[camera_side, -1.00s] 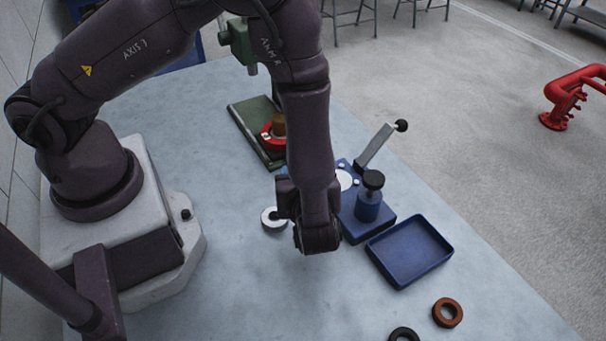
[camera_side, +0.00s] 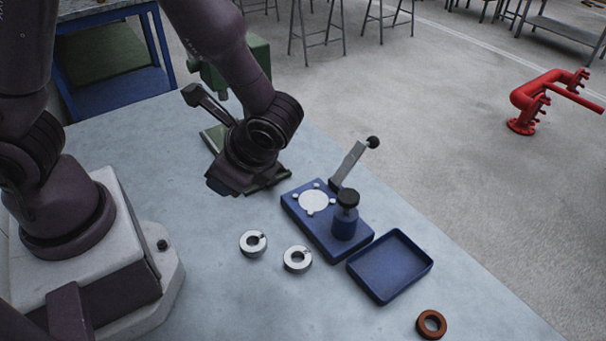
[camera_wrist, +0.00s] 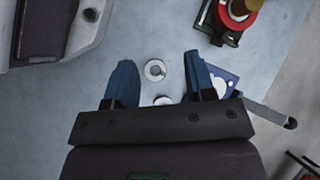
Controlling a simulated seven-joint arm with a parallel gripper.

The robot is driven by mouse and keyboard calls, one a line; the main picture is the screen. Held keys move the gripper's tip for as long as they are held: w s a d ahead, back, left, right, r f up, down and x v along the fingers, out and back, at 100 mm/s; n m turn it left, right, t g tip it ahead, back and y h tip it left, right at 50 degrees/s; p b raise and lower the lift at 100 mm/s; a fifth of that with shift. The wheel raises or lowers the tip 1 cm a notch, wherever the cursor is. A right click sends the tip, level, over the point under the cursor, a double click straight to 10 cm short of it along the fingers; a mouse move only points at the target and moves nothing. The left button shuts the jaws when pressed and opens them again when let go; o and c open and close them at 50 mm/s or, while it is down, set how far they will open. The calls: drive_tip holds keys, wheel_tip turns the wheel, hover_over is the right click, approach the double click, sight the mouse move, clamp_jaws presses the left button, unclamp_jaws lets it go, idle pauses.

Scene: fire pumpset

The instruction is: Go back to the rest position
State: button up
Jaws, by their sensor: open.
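My gripper (camera_wrist: 161,85) is open in the wrist view, its two blue fingers spread with nothing between them in their grip. In the side view my gripper (camera_side: 222,187) is raised over the table, left of the blue fixture, and its fingers are mostly hidden behind the hand. Two silver rings (camera_side: 253,243) (camera_side: 297,259) lie flat on the table below and to the right of it. One silver ring (camera_wrist: 155,70) shows beyond the fingers in the wrist view; another (camera_wrist: 163,100) is partly covered by the hand.
A blue fixture (camera_side: 318,228) with a lever (camera_side: 350,163) and black knob stands mid-table. An empty blue tray (camera_side: 391,266) and a brown ring (camera_side: 431,324) lie to its right. A green press (camera_side: 245,68) stands behind my arm. A red part (camera_wrist: 232,18) sits on its base.

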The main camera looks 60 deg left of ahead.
drive_tip(key=s+a+r+n+t+h, duration=0.1)
drive_tip(key=r+n+t+h, duration=0.1)
drive_tip(key=r, duration=0.4)
drive_tip(key=s+a+r+n+t+h, duration=0.1)
drive_tip(key=a+r+n+t+h, duration=0.1)
drive_tip(key=r+n, duration=0.3)
drive_tip(key=s+a+r+n+t+h, duration=0.1)
drive_tip(key=r+n+t+h, duration=0.2)
drive_tip(key=r, duration=0.4)
drive_tip(key=shift+s+a+r+n, duration=0.15)
drive_tip(key=shift+s+a+n, duration=0.25)
drive_tip(key=shift+n, duration=0.2)
